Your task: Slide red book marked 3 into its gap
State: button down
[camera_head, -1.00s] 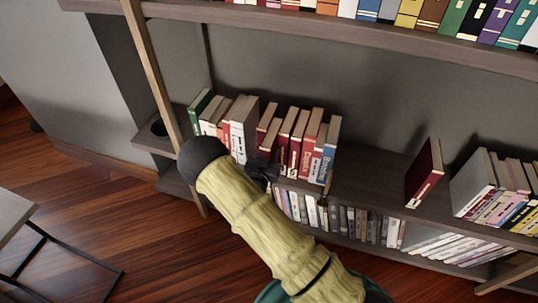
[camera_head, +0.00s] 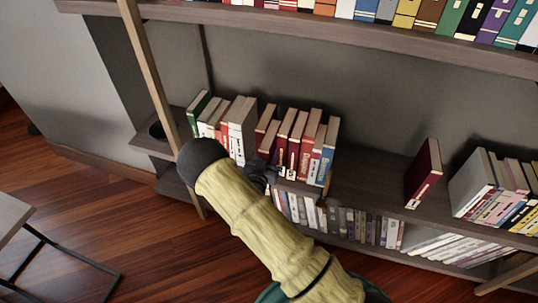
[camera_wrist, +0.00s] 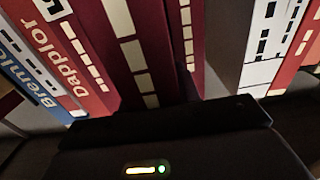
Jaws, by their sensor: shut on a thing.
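My gripper (camera_head: 264,166) is at the front of the book row on the middle shelf, left of centre. My arm hides part of it. A dark red book (camera_head: 268,127) stands in the row just above the gripper. In the wrist view a broad dark red spine with pale blocks (camera_wrist: 132,45) runs down to the dark gripper body, and the gripper is shut on this book. Another dark red spine (camera_wrist: 186,40) is close beside it. The fingertips are hidden, and I cannot read a number 3 on either spine.
Red books and a blue book (camera_head: 327,150) stand right of the gripper; white and grey books (camera_head: 241,128) stand left. A lone dark red book (camera_head: 424,170) stands farther right, with bare shelf (camera_head: 368,172) between. Another shelf board (camera_head: 400,50) runs above.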

jog(key=c, duration=0.9)
grip_release()
jog(key=p+v, duration=0.2)
jog(key=v, duration=1.5)
jog(key=shift+s+a, duration=0.1)
jog(key=shift+s, duration=0.15)
jog(key=shift+w, duration=0.15)
